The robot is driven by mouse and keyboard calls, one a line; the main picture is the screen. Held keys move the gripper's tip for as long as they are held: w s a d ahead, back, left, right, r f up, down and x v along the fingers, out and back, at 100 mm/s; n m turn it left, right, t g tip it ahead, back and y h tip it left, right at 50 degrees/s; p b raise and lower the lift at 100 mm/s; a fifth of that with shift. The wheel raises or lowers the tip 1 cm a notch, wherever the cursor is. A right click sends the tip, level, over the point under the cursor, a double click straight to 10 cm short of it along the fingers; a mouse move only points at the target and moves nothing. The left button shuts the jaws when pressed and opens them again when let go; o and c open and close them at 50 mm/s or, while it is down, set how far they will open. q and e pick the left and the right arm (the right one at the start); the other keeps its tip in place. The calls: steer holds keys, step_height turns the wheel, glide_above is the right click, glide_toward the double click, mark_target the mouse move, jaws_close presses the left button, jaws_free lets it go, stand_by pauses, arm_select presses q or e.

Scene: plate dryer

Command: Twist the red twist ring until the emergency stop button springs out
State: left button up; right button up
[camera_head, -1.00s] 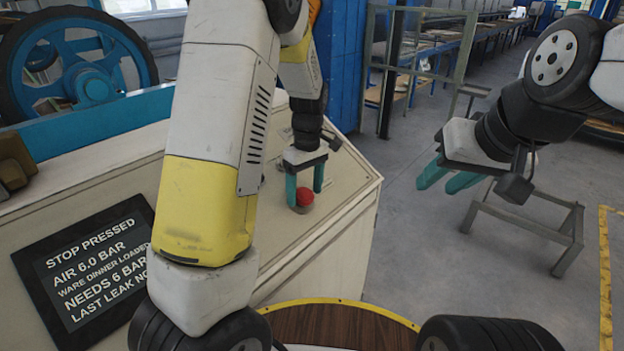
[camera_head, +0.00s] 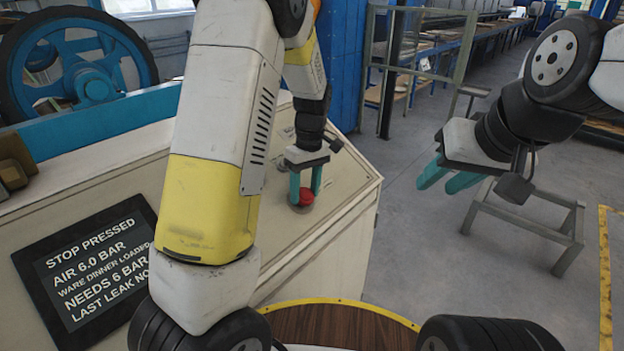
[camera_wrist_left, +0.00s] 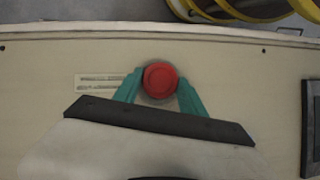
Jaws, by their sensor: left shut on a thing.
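The red twist ring of the emergency stop button (camera_head: 306,196) stands on the cream cabinet top near its right edge. It also shows as a round red cap in the left wrist view (camera_wrist_left: 160,79). My left gripper (camera_head: 304,194) reaches down over it, and its green fingers are shut on the ring, one on each side. In the left wrist view both fingertips meet the cap's sides. My right gripper (camera_head: 450,182) hangs over the floor at the right, apart from the cabinet, with its green fingers spread and nothing between them.
A dark screen (camera_head: 88,268) on the cabinet reads "STOP PRESSED" and "AIR 6.0 BAR". A label plate (camera_wrist_left: 100,83) lies left of the button. A grey metal stand (camera_head: 530,220) is on the floor below my right gripper. A blue wheel (camera_head: 80,60) is at the back left.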

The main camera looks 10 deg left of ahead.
arm_select(q)
steer(key=m+y, duration=0.1)
steer(key=m, duration=0.1)
steer(key=m+g+y, duration=0.1)
steer(key=m, duration=0.2)
steer(key=shift+w+d+f+m+g+y, duration=0.1)
steer(key=shift+w+d+m+g+y, duration=0.05)
steer(key=shift+d+m+g+y, duration=0.2)
steer(key=shift+a, duration=0.1)
stand_by(0.5)
steer(key=o, duration=1.4)
steer(key=v, duration=0.8)
